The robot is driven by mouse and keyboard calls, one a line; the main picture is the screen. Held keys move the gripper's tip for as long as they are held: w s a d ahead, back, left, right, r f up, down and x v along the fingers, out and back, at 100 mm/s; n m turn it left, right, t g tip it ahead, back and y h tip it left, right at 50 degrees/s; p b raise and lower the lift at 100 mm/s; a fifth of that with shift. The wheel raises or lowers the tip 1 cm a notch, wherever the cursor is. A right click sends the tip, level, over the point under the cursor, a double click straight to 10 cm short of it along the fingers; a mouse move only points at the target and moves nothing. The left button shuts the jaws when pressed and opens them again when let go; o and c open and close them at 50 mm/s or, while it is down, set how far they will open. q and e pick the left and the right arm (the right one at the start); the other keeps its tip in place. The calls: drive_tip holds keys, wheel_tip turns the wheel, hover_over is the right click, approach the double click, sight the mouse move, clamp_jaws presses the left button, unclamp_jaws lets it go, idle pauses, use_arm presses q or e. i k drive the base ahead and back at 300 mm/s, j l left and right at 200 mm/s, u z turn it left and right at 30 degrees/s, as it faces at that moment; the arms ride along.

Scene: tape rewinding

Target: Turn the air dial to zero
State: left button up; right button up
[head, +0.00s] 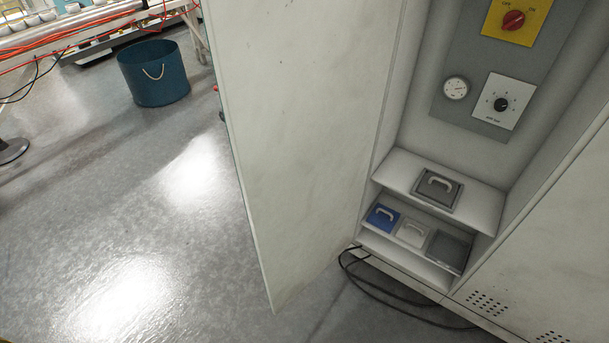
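The air dial (501,104) is a black knob on a white square plate with scale marks around it. It sits on a grey panel (466,88) inside an open cabinet at the right of the head view. The marks are too small to read its setting. A round white gauge (455,88) is to its left. A red rotary switch (513,20) on a yellow plate is above it. Neither of my grippers is in view.
The open cabinet door (305,150) stands left of the panel. Shelves (398,170) below hold a dark grey handled block (437,190), a blue one (383,217) and a white one (412,233). Black cables (385,296) lie on the floor. A blue bucket (153,73) stands far left; floor between is clear.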

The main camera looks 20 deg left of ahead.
sight(501, 105)
drive_tip(key=j+z, duration=0.2)
drive_tip(key=j, duration=0.2)
drive_tip(key=k+j+z, duration=0.2)
drive_tip(key=j, duration=0.2)
drive_tip(key=j+z, duration=0.2)
drive_tip(key=j, duration=0.15)
drive_tip(key=k+j+z, duration=0.2)
drive_tip(key=j, duration=0.2)
drive_tip(key=i+j+z, duration=0.25)
drive_tip(key=j, duration=0.25)
drive_tip(key=j+z, duration=0.25)
drive_tip(key=j, duration=0.25)
drive_tip(key=i+j+z, duration=0.25)
drive_tip(key=j, duration=0.3)
drive_tip(key=i, duration=0.15)
drive_tip(key=l+u, duration=0.4)
drive_tip(key=l, duration=0.95)
drive_tip(key=i+l+u, duration=0.1)
drive_tip(key=l, duration=0.25)
drive_tip(key=i+l, duration=0.3)
drive_tip(key=i+l+u, duration=0.15)
drive_tip(key=l, duration=0.3)
drive_tip(key=i+l, duration=0.15)
drive_tip(key=l, duration=0.2)
drive_tip(key=i+l+u, duration=0.15)
drive_tip(key=l, duration=0.25)
